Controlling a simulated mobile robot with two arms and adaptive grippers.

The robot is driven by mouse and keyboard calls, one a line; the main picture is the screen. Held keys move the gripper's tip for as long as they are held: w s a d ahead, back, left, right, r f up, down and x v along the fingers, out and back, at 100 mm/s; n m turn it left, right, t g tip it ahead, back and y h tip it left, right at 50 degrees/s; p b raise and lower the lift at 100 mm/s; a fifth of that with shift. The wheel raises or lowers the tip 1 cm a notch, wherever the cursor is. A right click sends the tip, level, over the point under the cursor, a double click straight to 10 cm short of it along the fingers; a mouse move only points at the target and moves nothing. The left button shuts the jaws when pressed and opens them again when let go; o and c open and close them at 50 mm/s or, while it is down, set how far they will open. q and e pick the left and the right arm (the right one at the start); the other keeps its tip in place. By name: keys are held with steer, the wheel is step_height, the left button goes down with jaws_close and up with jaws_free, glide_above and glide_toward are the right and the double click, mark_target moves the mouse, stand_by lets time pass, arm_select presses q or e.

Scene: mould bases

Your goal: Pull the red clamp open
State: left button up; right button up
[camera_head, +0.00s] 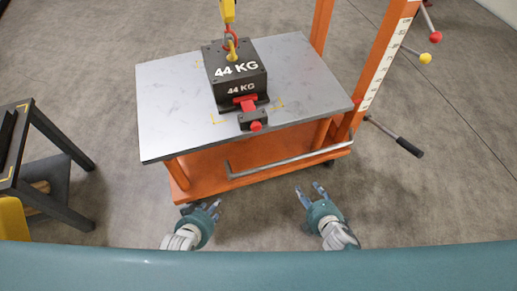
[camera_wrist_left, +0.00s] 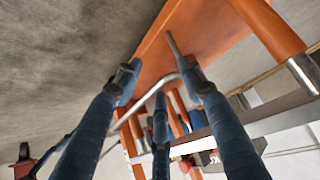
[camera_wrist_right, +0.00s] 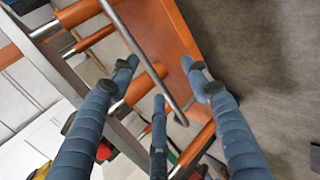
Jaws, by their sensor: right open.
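The red clamp (camera_head: 247,104) sits at the front foot of a black block marked 44 KG (camera_head: 237,75). In front of it is a small dark bracket with a red knob (camera_head: 256,126), near the front edge of the grey table top (camera_head: 175,115). My left gripper (camera_head: 212,207) is low in front of the orange cart, its fingers spread and empty. My right gripper (camera_head: 309,189) is also low in front of the cart, to the right, open and empty. Both are well apart from the clamp.
A yellow hook (camera_head: 228,12) hangs at the block's top ring. A grey handle bar (camera_head: 285,164) runs along the cart's front, near my grippers. An orange post (camera_head: 384,60) and a black-tipped lever (camera_head: 408,147) stand right. A dark stand (camera_head: 60,183) is left.

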steer(key=w+a+r+n+t+y+b, duration=0.2)
steer(key=w+a+r+n+t+b, duration=0.1)
steer(key=w+a+n+b, duration=0.25)
steer(key=n+t+y+b, duration=0.3)
steer(key=n+y+b, duration=0.1)
steer(key=n+b, duration=0.6)
glide_toward(257, 129)
steer(key=x, duration=0.7)
steer(key=shift+w, duration=0.35)
steer(key=shift+w+a, duration=0.25)
steer(key=shift+w, duration=0.15)
arm_select(q)
steer(key=w+d+r+t, duration=0.1)
steer(key=w+r+t, duration=0.2)
steer(key=r, duration=0.5)
steer(key=w+d+r+t+h, duration=0.1)
steer(key=w+r+t, duration=0.2)
steer(key=r, duration=0.6)
steer(key=shift+w+r, duration=0.25)
steer(key=shift+r, duration=0.05)
